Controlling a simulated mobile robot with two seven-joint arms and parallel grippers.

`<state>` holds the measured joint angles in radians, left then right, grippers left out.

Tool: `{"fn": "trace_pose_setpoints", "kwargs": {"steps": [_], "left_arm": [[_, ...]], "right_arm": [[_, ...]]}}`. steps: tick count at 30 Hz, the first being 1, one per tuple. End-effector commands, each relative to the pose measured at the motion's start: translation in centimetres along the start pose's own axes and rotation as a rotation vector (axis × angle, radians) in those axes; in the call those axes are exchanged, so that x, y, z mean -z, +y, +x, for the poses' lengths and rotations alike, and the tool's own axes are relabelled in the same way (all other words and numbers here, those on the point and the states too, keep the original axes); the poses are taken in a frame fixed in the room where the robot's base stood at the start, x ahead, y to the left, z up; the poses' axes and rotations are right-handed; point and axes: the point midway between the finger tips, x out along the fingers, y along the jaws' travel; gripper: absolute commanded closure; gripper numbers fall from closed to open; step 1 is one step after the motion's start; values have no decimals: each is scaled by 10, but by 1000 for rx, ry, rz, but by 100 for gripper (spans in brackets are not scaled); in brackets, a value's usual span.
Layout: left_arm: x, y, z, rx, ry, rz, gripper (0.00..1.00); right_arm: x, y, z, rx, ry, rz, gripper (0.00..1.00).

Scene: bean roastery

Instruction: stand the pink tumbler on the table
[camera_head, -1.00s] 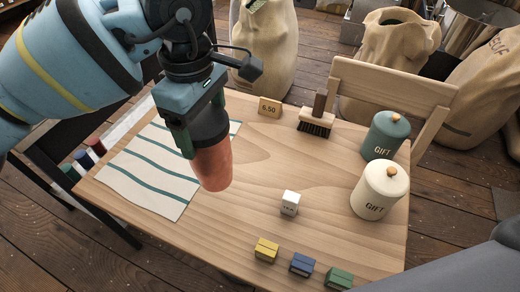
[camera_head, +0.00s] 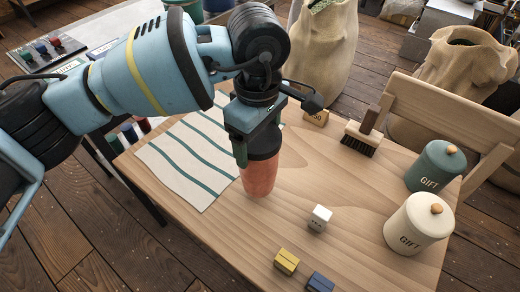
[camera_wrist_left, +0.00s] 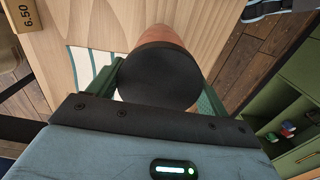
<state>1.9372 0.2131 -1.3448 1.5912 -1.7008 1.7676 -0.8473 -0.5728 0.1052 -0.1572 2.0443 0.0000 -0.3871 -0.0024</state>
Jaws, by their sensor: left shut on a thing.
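The pink tumbler (camera_head: 260,178) has a reddish-pink lower body and a dark upper part. It looks upright over the table (camera_head: 285,235), right of the striped cloth. Whether its base touches the wood, I cannot tell. My left gripper (camera_head: 258,148) is shut on its dark upper part from above. In the left wrist view the tumbler's dark round top (camera_wrist_left: 160,78) sits between the two green fingers, with a little pink (camera_wrist_left: 168,34) beyond it. My right gripper is not in view.
A striped cloth (camera_head: 165,160) lies left of the tumbler. A white cube (camera_head: 320,217), yellow (camera_head: 287,261) and blue (camera_head: 320,282) blocks are nearer. Cream (camera_head: 418,226) and green (camera_head: 434,166) gift canisters stand right, a brush (camera_head: 361,138) behind. Bare wood surrounds the tumbler's right side.

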Motion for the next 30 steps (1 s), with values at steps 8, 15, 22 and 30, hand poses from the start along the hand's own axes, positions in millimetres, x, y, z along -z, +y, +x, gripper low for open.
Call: {"fn": "trace_pose_setpoints", "kwargs": {"steps": [8, 15, 22, 30], "left_arm": [[0, 0, 14, 0, 0, 0, 66], [0, 0, 37, -2, 0, 0, 66], [0, 0, 38, -2, 0, 0, 66], [0, 0, 40, -1, 0, 0, 0]], "right_arm": [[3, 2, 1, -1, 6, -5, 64], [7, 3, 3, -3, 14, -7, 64], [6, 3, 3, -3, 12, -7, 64], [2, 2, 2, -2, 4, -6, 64]]}}
